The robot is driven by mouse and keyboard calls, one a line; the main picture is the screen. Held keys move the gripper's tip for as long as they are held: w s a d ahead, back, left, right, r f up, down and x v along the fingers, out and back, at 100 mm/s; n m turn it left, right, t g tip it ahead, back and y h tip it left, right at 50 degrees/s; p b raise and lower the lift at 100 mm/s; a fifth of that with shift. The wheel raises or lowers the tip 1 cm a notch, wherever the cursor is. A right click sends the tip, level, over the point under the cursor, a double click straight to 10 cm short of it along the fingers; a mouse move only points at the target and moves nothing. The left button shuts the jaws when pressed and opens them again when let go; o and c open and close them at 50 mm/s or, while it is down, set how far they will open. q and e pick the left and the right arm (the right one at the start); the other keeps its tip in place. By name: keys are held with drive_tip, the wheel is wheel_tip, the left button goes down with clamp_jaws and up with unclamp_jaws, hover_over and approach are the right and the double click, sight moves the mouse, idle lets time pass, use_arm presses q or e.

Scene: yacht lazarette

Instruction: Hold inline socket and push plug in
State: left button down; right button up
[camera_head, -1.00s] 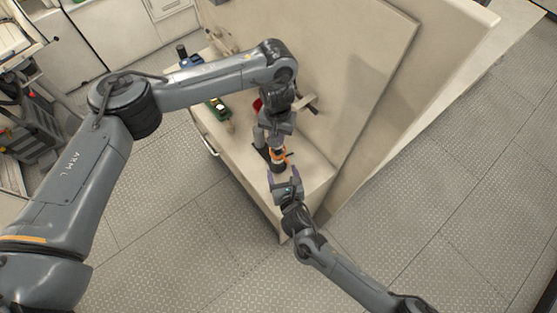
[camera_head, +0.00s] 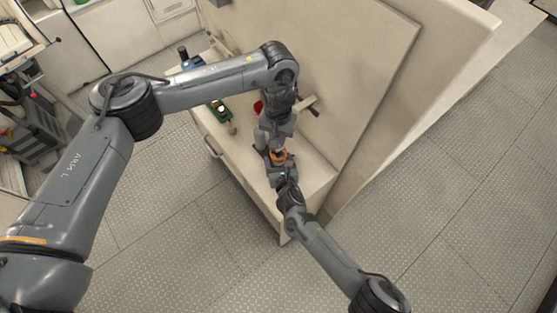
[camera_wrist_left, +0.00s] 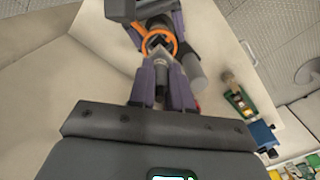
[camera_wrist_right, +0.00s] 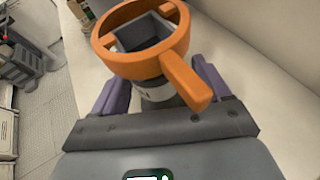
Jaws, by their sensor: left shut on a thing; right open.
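My left gripper (camera_wrist_left: 160,88) is shut on a dark, narrow connector piece (camera_wrist_left: 160,82), apparently the inline socket. An orange ring (camera_wrist_left: 157,38) with a side lever lies just beyond its fingertips, apparently on the plug; it also shows in the head view (camera_head: 279,155). In the right wrist view the orange ring (camera_wrist_right: 186,58) surrounds a dark square opening, above a grey body with a pale label (camera_wrist_right: 155,90). My right gripper (camera_head: 277,163) is open, its purple fingers on either side of that body. Whether plug and socket touch cannot be told.
The work is over a beige bench (camera_head: 310,180) beside a tall slanted panel (camera_head: 345,60). A green-and-yellow item (camera_head: 218,109), a red item (camera_head: 258,107) and a blue item (camera_head: 186,58) sit further back. A grey cylinder (camera_wrist_left: 195,70) stands close beside my left fingers.

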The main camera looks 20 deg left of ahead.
drive_tip(key=c, duration=1.3)
drive_tip(key=shift+o, duration=0.2)
